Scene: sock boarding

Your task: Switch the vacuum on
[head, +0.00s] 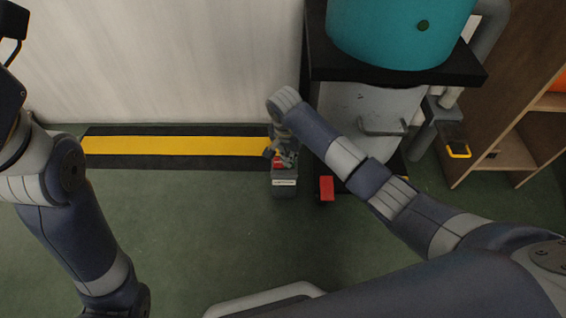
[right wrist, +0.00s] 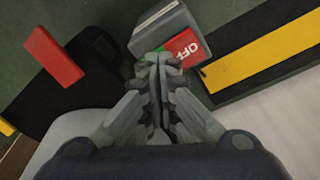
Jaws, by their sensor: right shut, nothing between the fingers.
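The switch box (head: 284,186) is a small grey box on the floor by the end of the yellow-and-black strip. It also shows in the right wrist view (right wrist: 160,28), with a red face marked OFF (right wrist: 187,47) and a small green part (right wrist: 160,49) beside it. My right gripper (right wrist: 161,62) is shut and empty, with its fingertips over the green part; I cannot tell whether they touch it. In the head view my right gripper (head: 279,150) covers part of the box. Of my left arm's end, only dark parts show at the upper left edge.
The vacuum machine, with a teal drum (head: 395,35) on a black-topped grey cabinet (head: 365,105), stands right of the box. A red block (head: 326,188) sits at its foot. A wooden shelf (head: 510,150) is at the right. Green floor (head: 200,230) in front is free.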

